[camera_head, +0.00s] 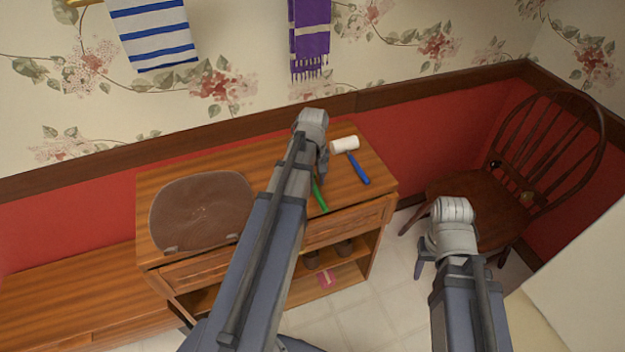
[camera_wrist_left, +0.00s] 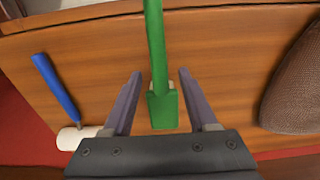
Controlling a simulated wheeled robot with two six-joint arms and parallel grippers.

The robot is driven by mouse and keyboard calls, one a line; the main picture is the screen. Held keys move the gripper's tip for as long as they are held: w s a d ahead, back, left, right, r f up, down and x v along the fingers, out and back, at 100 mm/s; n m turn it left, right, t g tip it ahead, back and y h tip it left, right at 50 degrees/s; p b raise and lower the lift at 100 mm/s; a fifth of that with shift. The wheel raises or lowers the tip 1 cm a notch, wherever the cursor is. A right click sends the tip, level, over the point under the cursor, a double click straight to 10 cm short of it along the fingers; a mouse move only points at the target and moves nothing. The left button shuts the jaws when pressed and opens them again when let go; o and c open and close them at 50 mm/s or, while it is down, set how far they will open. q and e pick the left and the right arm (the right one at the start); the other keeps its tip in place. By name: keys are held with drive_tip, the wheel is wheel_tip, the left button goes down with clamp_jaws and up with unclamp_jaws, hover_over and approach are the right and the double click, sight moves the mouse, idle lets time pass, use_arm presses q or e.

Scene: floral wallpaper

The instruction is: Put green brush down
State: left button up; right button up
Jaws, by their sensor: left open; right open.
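The green brush (camera_head: 320,196) lies on top of the wooden cabinet (camera_head: 362,198), its handle toward the front edge. In the head view its upper part is hidden by my left arm. In the left wrist view the brush (camera_wrist_left: 162,108) lies between the two spread fingers of my left gripper (camera_wrist_left: 160,88), with a gap on each side. My left gripper (camera_head: 321,165) is over the cabinet top, open. My right gripper (camera_head: 420,268) is open and empty, away from the cabinet near the chair.
A blue-handled white roller (camera_head: 358,167) lies right of the brush. A brown woven item (camera_head: 200,212) covers the cabinet's left part. A wooden chair (camera_head: 480,205) stands at the right. Small items sit on the shelf below. Striped and purple towels hang on the wall.

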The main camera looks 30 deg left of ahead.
use_arm(q)
wheel_tip(320, 180, up, 11)
drive_tip(key=p, duration=1)
drive_tip(key=shift+s+d, duration=0.15)
drive_tip(key=shift+f, duration=0.1)
drive_tip(key=s+d+m, duration=0.4)
drive_tip(key=d, duration=0.4)
drive_tip(key=s+d+m, duration=0.4)
drive_tip(key=d+m, duration=0.1)
drive_tip(key=d, duration=0.4)
drive_tip(key=s+d+m, duration=0.4)
drive_tip(key=d, duration=0.5)
drive_tip(key=shift+s+m+y, duration=0.35)
drive_tip(key=shift+m+y, duration=0.05)
